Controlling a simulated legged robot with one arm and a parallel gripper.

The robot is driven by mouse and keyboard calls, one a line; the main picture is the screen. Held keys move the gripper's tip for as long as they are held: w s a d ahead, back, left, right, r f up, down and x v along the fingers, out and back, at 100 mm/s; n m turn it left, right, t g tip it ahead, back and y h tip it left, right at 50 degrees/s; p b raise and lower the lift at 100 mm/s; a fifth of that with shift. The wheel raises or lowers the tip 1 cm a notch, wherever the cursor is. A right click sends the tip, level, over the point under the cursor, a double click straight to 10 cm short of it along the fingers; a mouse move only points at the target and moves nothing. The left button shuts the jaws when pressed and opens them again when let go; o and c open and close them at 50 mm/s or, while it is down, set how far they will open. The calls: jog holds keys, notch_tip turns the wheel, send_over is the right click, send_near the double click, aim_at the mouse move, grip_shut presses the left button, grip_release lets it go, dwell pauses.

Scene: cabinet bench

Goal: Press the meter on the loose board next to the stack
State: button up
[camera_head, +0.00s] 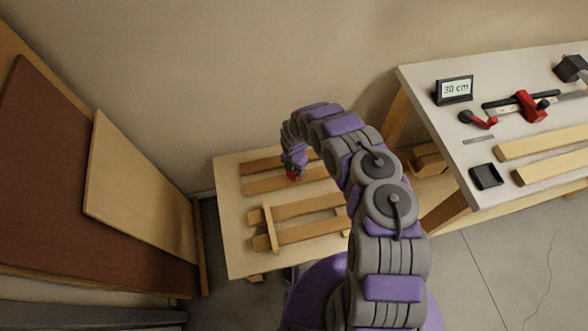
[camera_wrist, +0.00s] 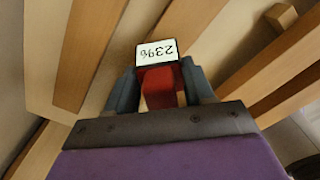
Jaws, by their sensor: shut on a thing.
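My gripper (camera_wrist: 160,88) is shut on a red meter (camera_wrist: 158,85), with a finger on each side of it. In the head view, the red of the meter (camera_head: 293,175) shows below the end of my arm, over the rear boards (camera_head: 262,184) on the low bench. I cannot tell whether the meter touches a board. Nearer boards (camera_head: 290,234) lie with a thin crosspiece (camera_head: 271,228) over them at the left; my arm hides their right ends.
The low bench (camera_head: 232,250) has bare room along its left edge. Large panels (camera_head: 135,185) lean at the left. At the right, a higher table (camera_head: 430,120) holds a 30 cm display (camera_head: 454,90), a red clamp (camera_head: 531,106), a black tray (camera_head: 486,176) and wood strips (camera_head: 545,143).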

jog(key=shift+r+p, duration=2.2)
jog(key=shift+r, duration=0.5)
jog(key=shift+f, duration=0.1)
jog(key=w+d+r+m, duration=0.2)
jog(key=d+r+m, duration=0.45)
jog(key=r, duration=0.35)
jog(key=w+d+r+m, duration=0.2)
jog(key=d+r+m, duration=0.4)
jog(key=r+m, duration=0.3)
jog(key=s+d+r+m, duration=0.1)
jog(key=s+r+m, duration=0.1)
jog(key=r+m, duration=0.3)
jog(key=s+d+r+m+b, duration=0.1)
jog(key=s+r+m, duration=0.2)
jog(key=r, duration=0.7)
jog(key=s+d+r+m, duration=0.1)
jog(key=s+r+m, duration=0.1)
jog(key=r+m, duration=0.4)
jog(key=shift+s+d+r+m, duration=0.3)
jog(key=shift+s+r+m, duration=0.1)
jog(key=shift+r, duration=0.25)
